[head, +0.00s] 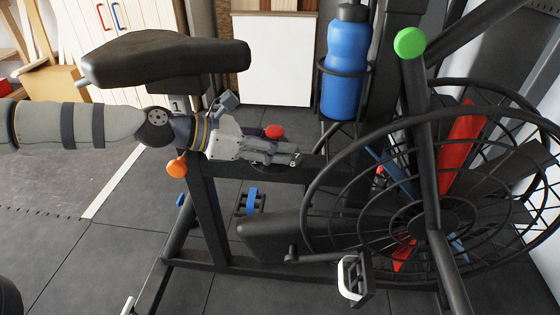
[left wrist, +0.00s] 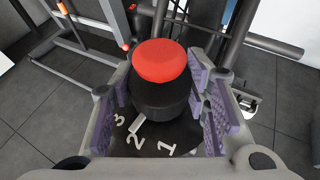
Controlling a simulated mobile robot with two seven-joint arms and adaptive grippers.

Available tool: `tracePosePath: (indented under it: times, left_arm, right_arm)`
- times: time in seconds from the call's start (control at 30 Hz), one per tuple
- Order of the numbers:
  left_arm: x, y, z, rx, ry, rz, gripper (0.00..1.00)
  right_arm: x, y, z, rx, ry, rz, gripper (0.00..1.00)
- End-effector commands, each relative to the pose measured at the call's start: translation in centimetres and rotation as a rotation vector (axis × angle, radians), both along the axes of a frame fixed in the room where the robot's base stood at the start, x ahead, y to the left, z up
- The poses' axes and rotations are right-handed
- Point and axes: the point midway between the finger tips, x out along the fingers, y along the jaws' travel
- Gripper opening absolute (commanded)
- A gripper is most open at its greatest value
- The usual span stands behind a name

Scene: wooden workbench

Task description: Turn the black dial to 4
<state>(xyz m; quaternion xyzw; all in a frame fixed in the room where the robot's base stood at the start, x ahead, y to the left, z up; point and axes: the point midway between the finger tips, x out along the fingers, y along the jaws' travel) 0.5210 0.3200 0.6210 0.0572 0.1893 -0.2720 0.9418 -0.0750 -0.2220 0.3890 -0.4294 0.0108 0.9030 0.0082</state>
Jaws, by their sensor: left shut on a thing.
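The black dial (left wrist: 160,95) has a red cap (left wrist: 160,60) and stands on a black plate with white numbers 1, 2 and 3 visible; its other numbers are hidden in the left wrist view. A white pointer mark (left wrist: 138,123) on the dial's near side is close to the 2. In the head view the red cap (head: 274,131) shows above my left gripper (head: 275,152), and an 8 shows beside the fingertips. My left gripper is shut on the dial, with purple finger pads (left wrist: 216,110) on both sides of it. My right gripper is in neither view.
The dial is on an exercise bike's frame, between the black seat (head: 165,57) and the caged fan wheel (head: 440,215). A blue bottle (head: 346,65) stands in a holder behind. An orange knob (head: 176,167) sits below my left wrist. A white panel (head: 273,58) stands behind.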

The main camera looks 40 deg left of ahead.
Motion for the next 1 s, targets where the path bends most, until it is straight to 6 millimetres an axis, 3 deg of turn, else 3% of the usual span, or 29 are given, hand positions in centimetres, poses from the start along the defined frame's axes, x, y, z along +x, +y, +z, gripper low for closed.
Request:
tracePosePath:
  times: [0.03, 0.23, 0.73, 0.77, 0.8, 0.83, 1.0]
  left_arm:
    - [0.03, 0.35, -0.65, 0.005, 0.006, -0.011, 0.14]
    - [-0.07, 0.27, -0.30, 0.002, 0.003, -0.065, 0.14]
    - [-0.13, 0.20, 0.00, -0.003, -0.003, -0.082, 0.14]
    - [-0.13, 0.20, 0.00, -0.003, -0.003, -0.082, 0.49]
    - [-0.13, 0.19, 0.00, -0.003, -0.003, -0.082, 0.58]
    - [-0.13, 0.18, 0.01, -0.003, -0.002, -0.083, 0.62]
    - [-0.13, 0.09, 0.06, -0.004, -0.003, -0.084, 0.62]
  right_arm:
    - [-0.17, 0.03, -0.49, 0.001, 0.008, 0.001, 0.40]
    - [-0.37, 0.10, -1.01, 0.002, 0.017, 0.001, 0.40]
    - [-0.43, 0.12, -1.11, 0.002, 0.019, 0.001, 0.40]
    - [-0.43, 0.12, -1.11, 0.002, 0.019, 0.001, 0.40]
    - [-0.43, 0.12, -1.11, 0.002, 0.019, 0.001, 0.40]
    - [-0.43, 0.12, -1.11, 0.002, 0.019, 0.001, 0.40]
    - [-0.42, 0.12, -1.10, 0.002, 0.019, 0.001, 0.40]
